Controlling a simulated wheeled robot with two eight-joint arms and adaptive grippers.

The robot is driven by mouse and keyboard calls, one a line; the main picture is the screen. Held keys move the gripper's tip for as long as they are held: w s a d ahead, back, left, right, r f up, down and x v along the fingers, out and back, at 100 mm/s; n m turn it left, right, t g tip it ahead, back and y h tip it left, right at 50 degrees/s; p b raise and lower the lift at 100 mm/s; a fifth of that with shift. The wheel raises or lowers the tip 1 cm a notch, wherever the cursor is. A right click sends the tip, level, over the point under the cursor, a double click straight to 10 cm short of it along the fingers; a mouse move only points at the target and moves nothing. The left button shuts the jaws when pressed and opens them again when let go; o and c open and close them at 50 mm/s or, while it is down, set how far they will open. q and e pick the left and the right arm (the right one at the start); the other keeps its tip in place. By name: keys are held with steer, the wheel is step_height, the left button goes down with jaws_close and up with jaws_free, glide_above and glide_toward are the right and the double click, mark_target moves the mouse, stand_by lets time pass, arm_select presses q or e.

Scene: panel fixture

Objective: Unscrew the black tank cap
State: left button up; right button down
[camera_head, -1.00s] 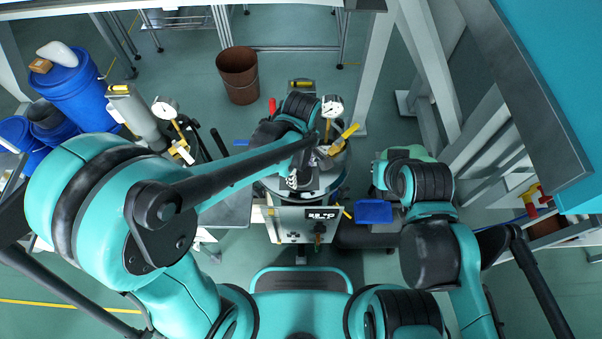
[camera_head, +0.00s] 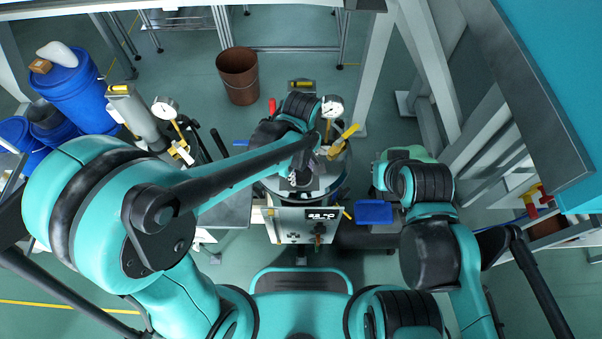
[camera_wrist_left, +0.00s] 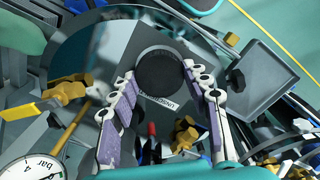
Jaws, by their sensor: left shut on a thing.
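The black tank cap (camera_wrist_left: 160,71) is a round dark disc on the grey top of the tank unit, in the left wrist view. My left gripper (camera_wrist_left: 160,76) has its two purple-padded fingers on opposite sides of the cap, with the tips against its rim. In the head view my left gripper (camera_head: 304,172) is over the tank unit (camera_head: 307,226), and my forearm and wrist hide the cap there. My right arm (camera_head: 425,190) is bent at the right; its fingers cannot be made out.
Pressure gauges (camera_head: 331,107) and yellow handles (camera_head: 346,135) stand close around the tank top. A blue tray (camera_head: 373,212) is right of the unit. A brown bucket (camera_head: 238,75) and blue drums (camera_head: 72,88) stand further back. Grey frame posts rise at the right.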

arm_select(q)
steer(key=n, duration=0.3)
steer(key=n, duration=0.2)
steer(key=shift+n, duration=0.7)
steer(key=shift+n, duration=1.7)
steer(key=shift+n, duration=0.3)
steer(key=n, duration=0.2)
steer(key=shift+n+b, duration=0.3)
steer(key=shift+n, duration=0.1)
